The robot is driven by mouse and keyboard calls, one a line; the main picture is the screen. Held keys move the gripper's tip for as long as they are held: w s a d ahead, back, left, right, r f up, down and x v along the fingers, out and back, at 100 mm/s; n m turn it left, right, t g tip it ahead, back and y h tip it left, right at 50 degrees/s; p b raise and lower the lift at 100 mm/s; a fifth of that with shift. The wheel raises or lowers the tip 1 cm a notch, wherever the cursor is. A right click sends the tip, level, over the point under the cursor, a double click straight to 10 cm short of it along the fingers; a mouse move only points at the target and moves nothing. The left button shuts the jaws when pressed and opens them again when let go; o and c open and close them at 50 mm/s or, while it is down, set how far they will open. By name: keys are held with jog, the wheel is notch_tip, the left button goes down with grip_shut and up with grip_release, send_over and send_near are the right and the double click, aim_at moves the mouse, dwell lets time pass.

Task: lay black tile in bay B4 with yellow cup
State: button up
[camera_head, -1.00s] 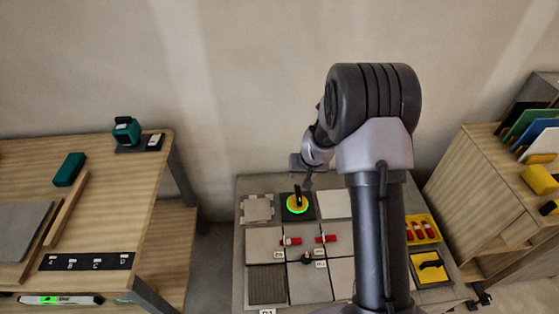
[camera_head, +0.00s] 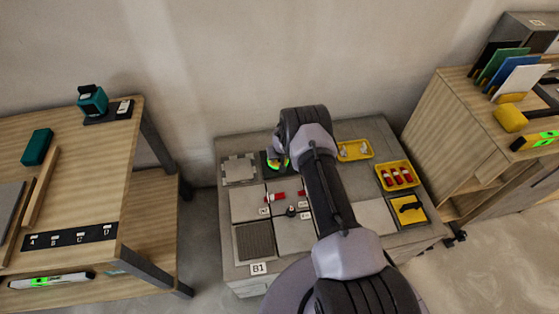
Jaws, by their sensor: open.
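A dark tile (camera_head: 267,169) lies in the back row of the grid on the low grey table (camera_head: 228,147), between a pale notched tile and my arm. The yellow cup (camera_head: 279,164), with a bright yellow-green ring, stands on that tile. My wrist hides part of the cup and its black handle. My gripper (camera_head: 274,155) is at the cup, seen only in small part. It is open, and I cannot tell whether it touches the handle. Another black tile (camera_head: 488,56) stands in the rack at the right. The label B1 (camera_head: 259,268) is on the table's front edge; no B4 label is readable.
Red-ended clips (camera_head: 276,197) lie in the grid. A yellow tray (camera_head: 398,176) of red pieces, another yellow tray (camera_head: 355,150) and a yellow pad (camera_head: 407,209) are on the right. A wooden bench (camera_head: 100,190) stands left, a wooden cabinet (camera_head: 440,120) right.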

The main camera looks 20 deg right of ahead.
jog(key=shift+w+f, duration=0.2)
jog(key=shift+f, duration=0.3)
grip_shut()
dwell(1.0)
dwell(0.4)
dwell(1.5)
grip_release()
